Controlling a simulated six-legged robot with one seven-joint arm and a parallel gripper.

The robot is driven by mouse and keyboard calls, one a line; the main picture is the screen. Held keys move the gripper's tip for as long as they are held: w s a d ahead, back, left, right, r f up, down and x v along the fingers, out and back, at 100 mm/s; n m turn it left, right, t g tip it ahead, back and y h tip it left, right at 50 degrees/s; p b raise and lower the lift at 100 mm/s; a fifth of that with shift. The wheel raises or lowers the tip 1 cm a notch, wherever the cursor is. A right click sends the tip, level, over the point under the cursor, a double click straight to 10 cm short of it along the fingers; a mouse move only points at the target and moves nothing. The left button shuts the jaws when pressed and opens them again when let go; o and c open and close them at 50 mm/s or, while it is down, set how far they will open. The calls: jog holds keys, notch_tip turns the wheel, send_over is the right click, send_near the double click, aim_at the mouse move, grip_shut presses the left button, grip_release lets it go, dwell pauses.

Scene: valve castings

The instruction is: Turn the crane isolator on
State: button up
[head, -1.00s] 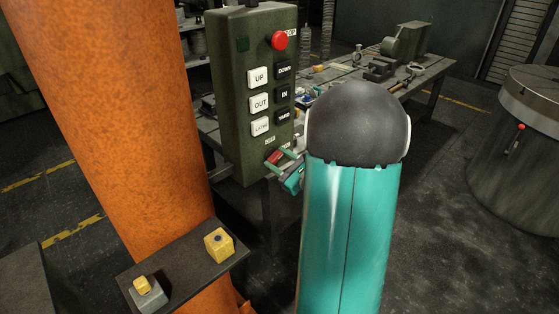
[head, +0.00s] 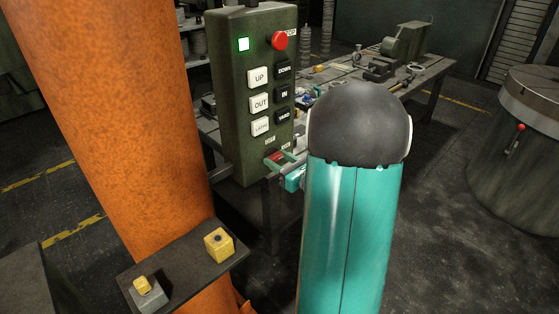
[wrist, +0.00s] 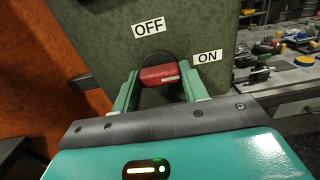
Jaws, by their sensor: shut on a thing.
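My gripper (wrist: 159,72) is shut on the handle, a green finger at each end.
The orange column (head: 130,110) is left of the box, with a dark shelf (head: 185,270) bearing two yellow-topped pieces low in front. A cluttered workbench (head: 430,70) stands behind. A large round drum (head: 520,150) is at the right; the floor between is clear.

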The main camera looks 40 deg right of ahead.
jog(key=o, duration=1)
jog(key=shift+s, duration=0.15)
jog(key=s, duration=1.3)
jog(key=shift+s+d, duration=0.2)
jog(key=shift+s, duration=0.1)
